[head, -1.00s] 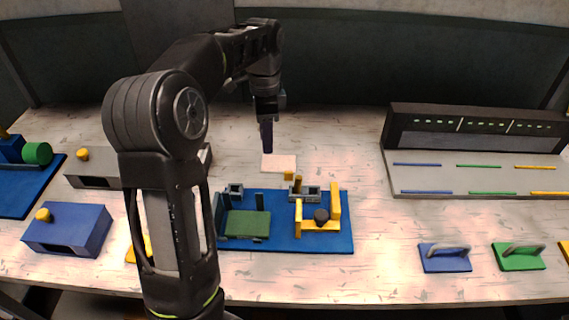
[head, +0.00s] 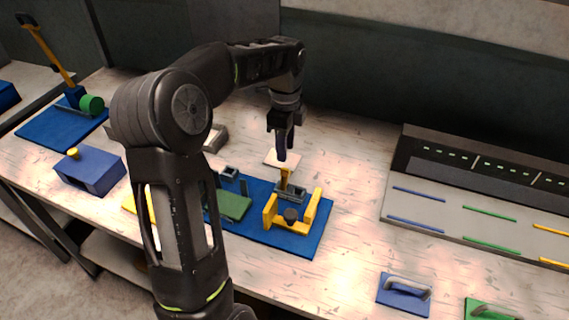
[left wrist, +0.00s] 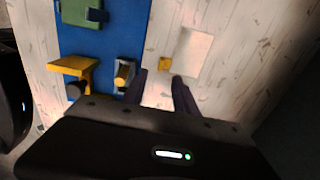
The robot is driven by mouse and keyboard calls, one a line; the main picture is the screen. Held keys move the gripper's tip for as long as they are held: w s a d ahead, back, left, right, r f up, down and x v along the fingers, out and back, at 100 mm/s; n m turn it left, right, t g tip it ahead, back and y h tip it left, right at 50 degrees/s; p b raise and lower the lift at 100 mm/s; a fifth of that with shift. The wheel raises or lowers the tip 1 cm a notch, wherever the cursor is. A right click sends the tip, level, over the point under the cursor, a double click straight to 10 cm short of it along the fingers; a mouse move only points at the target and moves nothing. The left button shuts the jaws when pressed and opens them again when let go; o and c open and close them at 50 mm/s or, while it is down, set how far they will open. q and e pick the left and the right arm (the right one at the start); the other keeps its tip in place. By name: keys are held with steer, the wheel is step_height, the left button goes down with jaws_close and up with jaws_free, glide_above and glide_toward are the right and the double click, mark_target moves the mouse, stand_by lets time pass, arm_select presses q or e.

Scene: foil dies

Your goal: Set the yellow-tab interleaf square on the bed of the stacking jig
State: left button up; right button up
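The interleaf is a pale square sheet (head: 272,160) lying flat on the table behind the blue board. In the left wrist view the sheet (left wrist: 194,52) shows its small yellow tab (left wrist: 165,64) on its left edge. My left gripper (head: 283,150) points down over the sheet. In the left wrist view its two dark fingers (left wrist: 160,88) are apart and empty, with the tab just beyond the tips. The blue board (head: 300,244), seemingly the stacking jig, carries a green plate (head: 233,206), a yellow bracket (head: 288,226) and grey clamps. My right gripper is out of view.
A blue box with a yellow knob (head: 90,172) stands at left. A grey rack with coloured strips (head: 440,212) stands at right. Blue (head: 404,293) and green (head: 490,310) handled blocks lie near the front edge. The table between board and rack is clear.

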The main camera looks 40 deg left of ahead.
mark_target(285, 169)
arm_select(q)
steer(key=shift+a, duration=0.1)
steer(key=shift+f, duration=0.1)
steer(key=shift+f, duration=1.25)
steer(key=shift+f+p, duration=0.9)
steer(key=shift+f, duration=1.7)
steer(key=shift+c, duration=0.2)
jaws_close()
